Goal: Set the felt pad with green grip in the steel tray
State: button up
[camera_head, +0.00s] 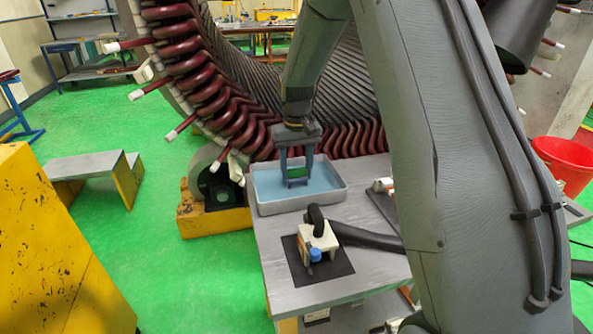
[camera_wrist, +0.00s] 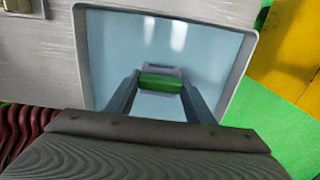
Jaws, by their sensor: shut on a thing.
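My gripper (camera_head: 297,181) reaches down over the steel tray (camera_head: 336,196) on the grey work table. It is shut on the felt pad's green grip (camera_head: 298,172). The pad is within the tray's outline in both views. The tray (camera_wrist: 237,75) has a light blue floor. I cannot tell whether the pad touches the floor.
A device with a black hose and blue cap (camera_head: 318,241) stands on a dark mat (camera_head: 336,264) in front of the tray. The large stator (camera_head: 215,75) with red coils curves behind the table. A red bucket (camera_head: 566,160) stands at the right.

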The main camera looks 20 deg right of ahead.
aim_at(297, 168)
jog(key=shift+f, duration=0.2)
jog(key=shift+f, duration=0.35)
jog(key=o, duration=1.3)
jog(key=shift+c, duration=0.2)
jog(key=shift+r+b, duration=1.15)
jog(key=shift+r, duration=2.7)
